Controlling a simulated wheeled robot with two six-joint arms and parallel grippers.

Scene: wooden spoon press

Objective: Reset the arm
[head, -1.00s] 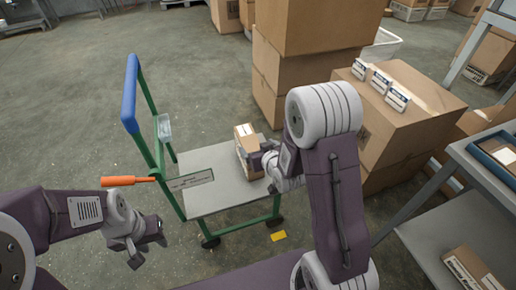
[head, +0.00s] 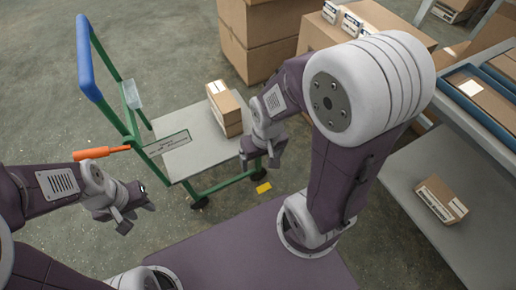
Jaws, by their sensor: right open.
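My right gripper (head: 262,162) is open and empty, just in front of the right edge of the cart. A small cardboard box (head: 225,106) with a white label stands on the grey platform of the green cart (head: 195,160), apart from the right gripper. My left gripper (head: 131,211) hangs over the floor at the lower left, left of the cart. Nothing shows in it, and its jaw gap is too small to read.
The cart has a blue handle (head: 85,60) and an orange-gripped bar (head: 100,153). Large cartons (head: 262,40) stack behind. A shelf (head: 400,195) at the right holds a small box (head: 441,199). A yellow tag (head: 264,188) lies on the floor.

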